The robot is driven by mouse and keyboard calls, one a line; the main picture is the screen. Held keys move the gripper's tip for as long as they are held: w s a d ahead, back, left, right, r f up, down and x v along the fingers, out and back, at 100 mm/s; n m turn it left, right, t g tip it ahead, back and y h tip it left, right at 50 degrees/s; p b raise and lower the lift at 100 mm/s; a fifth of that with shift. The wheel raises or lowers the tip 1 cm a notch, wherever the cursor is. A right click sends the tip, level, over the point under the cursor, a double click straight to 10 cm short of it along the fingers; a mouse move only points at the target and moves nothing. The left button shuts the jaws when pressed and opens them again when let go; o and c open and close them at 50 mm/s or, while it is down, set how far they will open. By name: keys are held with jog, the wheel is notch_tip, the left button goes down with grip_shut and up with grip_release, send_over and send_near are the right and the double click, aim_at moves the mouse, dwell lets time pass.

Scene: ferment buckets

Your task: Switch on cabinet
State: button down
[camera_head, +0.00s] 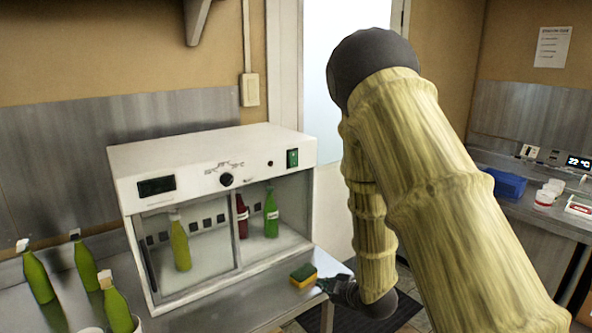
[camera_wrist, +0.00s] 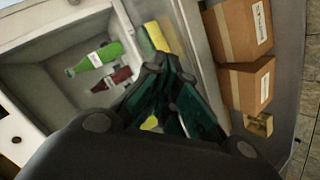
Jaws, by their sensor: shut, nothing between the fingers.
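The cabinet (camera_head: 232,160) is a white box with an open-fronted chamber, standing on the metal counter. I cannot read the switch's position; the display looks dark. My gripper (camera_head: 328,285) is shut and empty, low at the counter's right edge, below and right of the switch and beside the sponge. In the wrist view my gripper (camera_wrist: 168,72) points past the cabinet's open chamber (camera_wrist: 45,85). The switch is not visible there.
A yellow-green sponge (camera_head: 303,275) lies on the counter near my gripper. The chamber holds a yellow-green bottle (camera_head: 180,243), a red bottle (camera_head: 242,216) and a green bottle (camera_head: 271,213). More green bottles (camera_head: 38,277) stand at left. Cardboard boxes (camera_wrist: 238,30) show in the wrist view.

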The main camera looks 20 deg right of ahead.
jog(key=w+r+n+t+y+p, duration=0.1)
jog(key=w+r+n, duration=0.1)
jog(key=r, duration=0.8)
jog(key=w+d+r+n+t+y+p, duration=0.1)
jog(key=w+r+n, duration=0.2)
jog(key=r, duration=0.7)
jog(key=w+r+n+t+y, duration=0.1)
jog(key=w+r+n+t, duration=0.1)
jog(key=r, duration=0.8)
jog(key=shift+w+d+r+n+p, duration=0.15)
jog(key=shift+w+d+n+p, duration=0.2)
jog(key=shift+n, duration=0.55)
jog(key=p, duration=0.7)
send_near(291, 166)
jog(key=x, duration=0.6)
jog(key=shift+w+a, duration=0.1)
jog(key=shift+w, duration=0.4)
jog(key=shift+a, duration=0.1)
